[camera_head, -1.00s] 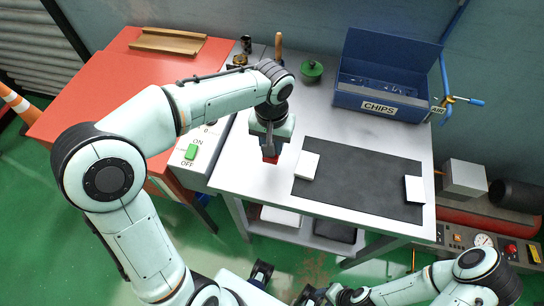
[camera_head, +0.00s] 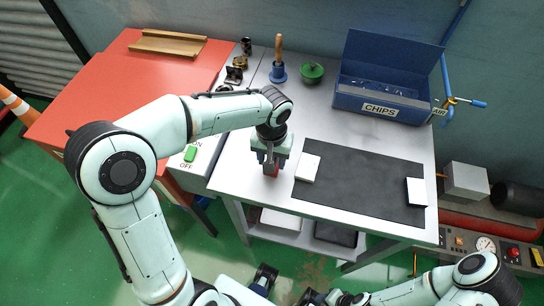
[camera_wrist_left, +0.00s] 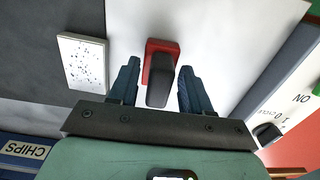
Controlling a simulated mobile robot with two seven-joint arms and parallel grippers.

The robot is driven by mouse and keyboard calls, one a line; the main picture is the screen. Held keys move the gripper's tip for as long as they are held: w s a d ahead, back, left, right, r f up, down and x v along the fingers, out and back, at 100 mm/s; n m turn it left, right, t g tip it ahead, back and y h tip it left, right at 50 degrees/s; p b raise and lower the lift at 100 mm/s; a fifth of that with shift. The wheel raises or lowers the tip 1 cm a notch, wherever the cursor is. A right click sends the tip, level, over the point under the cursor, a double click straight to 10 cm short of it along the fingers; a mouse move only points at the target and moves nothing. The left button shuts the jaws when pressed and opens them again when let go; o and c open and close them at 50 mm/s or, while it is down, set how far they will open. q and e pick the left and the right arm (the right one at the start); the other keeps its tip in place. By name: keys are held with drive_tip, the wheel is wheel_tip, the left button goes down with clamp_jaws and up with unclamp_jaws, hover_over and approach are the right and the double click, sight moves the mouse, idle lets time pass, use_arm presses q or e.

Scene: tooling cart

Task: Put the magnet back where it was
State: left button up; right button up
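A red block with a dark grey handle, seemingly the magnet (camera_wrist_left: 162,62), shows in the left wrist view between and just ahead of my left fingers. In the head view its red part (camera_head: 271,172) shows below my left gripper (camera_head: 270,160), over the light table left of the white block. My left gripper (camera_wrist_left: 160,88) is open, with a gap between each finger and the handle. Whether the magnet rests on the table is hard to tell. My right gripper (camera_head: 312,297) is partly seen at the bottom edge; its fingers are unclear.
A speckled white block (camera_wrist_left: 82,62) lies close beside the magnet, on the edge of the dark mat (camera_head: 365,180). Another white block (camera_head: 416,190) is at the mat's right. A blue CHIPS bin (camera_head: 375,107), green-lidded pot (camera_head: 312,74) and handbell (camera_head: 278,72) stand behind.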

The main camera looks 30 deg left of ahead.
use_arm(q)
drive_tip(key=shift+r, duration=0.15)
use_arm(e)
drive_tip(key=shift+r, duration=0.15)
use_arm(q)
drive_tip(key=shift+r, duration=0.35)
wheel_tip(320, 180, up, 12)
drive_tip(key=p, duration=0.2)
drive_tip(key=shift+f, duration=0.25)
use_arm(e)
drive_tip(key=shift+w+r, duration=0.25)
drive_tip(key=shift+r, duration=0.25)
drive_tip(key=shift+w+r, duration=0.25)
drive_tip(key=shift+r, duration=0.25)
